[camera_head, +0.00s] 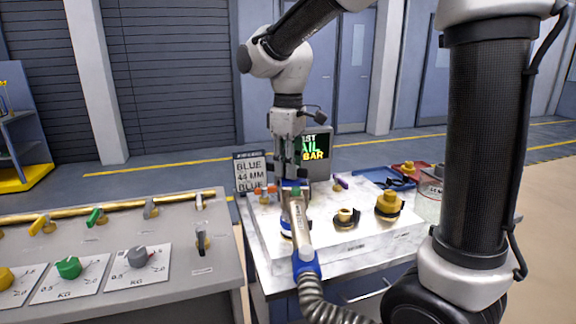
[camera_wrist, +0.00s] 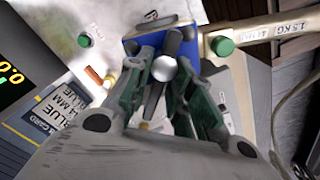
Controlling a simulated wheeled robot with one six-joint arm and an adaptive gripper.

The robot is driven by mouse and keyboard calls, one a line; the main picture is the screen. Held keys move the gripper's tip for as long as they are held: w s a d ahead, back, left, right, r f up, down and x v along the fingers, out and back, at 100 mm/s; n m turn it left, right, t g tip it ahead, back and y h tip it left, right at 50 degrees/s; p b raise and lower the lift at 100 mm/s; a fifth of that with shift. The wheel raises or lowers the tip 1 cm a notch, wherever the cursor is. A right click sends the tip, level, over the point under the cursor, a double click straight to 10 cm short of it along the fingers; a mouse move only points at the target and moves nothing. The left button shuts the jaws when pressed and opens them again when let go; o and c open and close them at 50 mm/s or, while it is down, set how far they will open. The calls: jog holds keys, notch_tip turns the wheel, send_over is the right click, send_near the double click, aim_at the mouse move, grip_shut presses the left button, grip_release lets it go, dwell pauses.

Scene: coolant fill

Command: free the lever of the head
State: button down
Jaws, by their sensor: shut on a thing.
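The head is a cream-coloured handle (camera_head: 301,228) with a blue collar and a grey ribbed hose (camera_head: 318,299) at its near end. It stands over the white block on the bench. In the wrist view its blue block (camera_wrist: 131,47) and its cream arm (camera_wrist: 270,30) show. The lever is a grey bar with a pale round end (camera_wrist: 164,68), between my fingers. My gripper (camera_head: 290,181) points down at the head's top and is shut on the lever; in the wrist view its green-padded fingers (camera_wrist: 165,72) stand on both sides of it. The contact is partly hidden.
A white block (camera_head: 270,238) carries several brass fittings, including one at the right (camera_head: 389,204). A card (camera_head: 250,172) reads "BLUE 44 MM". A screen (camera_head: 318,147) behind shows "FAIL". A grey panel (camera_head: 190,262) with coloured valves and knobs stands at the left. Red and blue trays lie back right.

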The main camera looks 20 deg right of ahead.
jog(key=m, duration=0.6)
jog(key=shift+w+d, duration=0.2)
jog(key=shift+d, duration=0.15)
jog(key=m, duration=0.5)
jog(key=shift+d+r+m, duration=0.1)
jog(key=shift+d+m, duration=0.25)
jog(key=shift+m, duration=0.05)
jog(key=c, duration=1.4)
grip_release()
notch_tip(320, 180, up, 12)
jog(key=shift+f, duration=0.1)
